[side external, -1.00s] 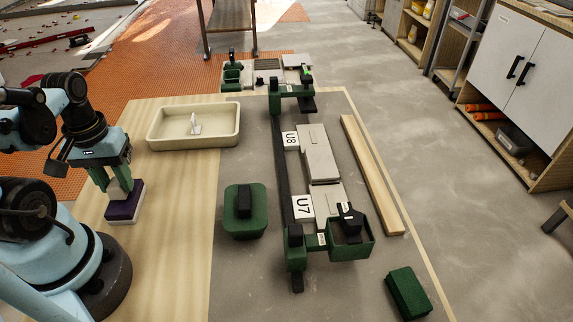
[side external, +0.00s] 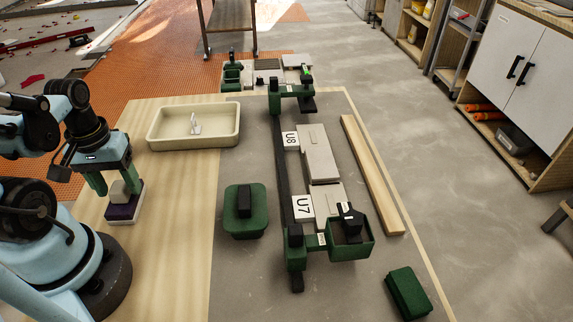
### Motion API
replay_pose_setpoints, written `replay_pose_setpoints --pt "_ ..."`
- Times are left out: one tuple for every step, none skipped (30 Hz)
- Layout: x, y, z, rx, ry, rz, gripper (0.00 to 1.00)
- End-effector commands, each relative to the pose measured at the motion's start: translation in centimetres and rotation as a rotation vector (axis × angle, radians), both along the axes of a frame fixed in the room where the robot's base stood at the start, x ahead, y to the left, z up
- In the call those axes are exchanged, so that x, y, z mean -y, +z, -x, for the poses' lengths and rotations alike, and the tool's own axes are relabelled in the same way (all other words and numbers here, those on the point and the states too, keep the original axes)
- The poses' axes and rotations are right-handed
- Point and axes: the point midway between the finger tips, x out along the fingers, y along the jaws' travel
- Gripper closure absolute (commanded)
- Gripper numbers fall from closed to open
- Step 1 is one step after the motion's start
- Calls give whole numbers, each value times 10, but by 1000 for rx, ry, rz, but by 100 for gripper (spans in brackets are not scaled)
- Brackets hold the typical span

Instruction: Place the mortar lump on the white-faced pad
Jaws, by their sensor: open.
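The white-faced pad (side external: 125,209), a block with a dark purple side and a pale top, lies on the wooden board at the left. The pale grey mortar lump (side external: 119,191) is on the pad's top, as far as I can see. My gripper (side external: 115,187) points down over the pad with its green fingers open, one on each side of the lump. The fingers hide part of the lump, and I cannot tell whether either finger touches it.
A cream tray (side external: 155,140) with a small pale upright piece (side external: 195,124) stands behind the pad. A green block with a black handle (side external: 245,220) is to the right. Beyond it is a green-and-black frame (side external: 282,170) around pale tiles (side external: 318,150). Bare wood lies between.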

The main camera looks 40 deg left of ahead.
Motion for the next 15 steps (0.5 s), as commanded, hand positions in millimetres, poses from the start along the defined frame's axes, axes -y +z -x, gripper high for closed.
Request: replay_pose_setpoints --pt "0 0 0 0 0 0 38" --pt "0 1 0 0 0 0 38" --pt "0 2 0 0 0 0 38" --pt "0 3 0 0 0 0 38" --pt "0 4 0 0 0 0 38" --pt "0 6 0 0 0 0 38" --pt "0 8 0 0 0 0 38" --pt "0 10 0 0 0 0 38" --pt "0 13 0 0 0 0 38" --pt "0 15 0 0 0 0 38" --pt "0 18 0 0 0 0 38" --pt "0 21 0 0 0 0 38" --pt "0 23 0 0 0 0 38" --pt "0 26 0 0 0 0 38" --pt "0 30 0 0 0 0 38"
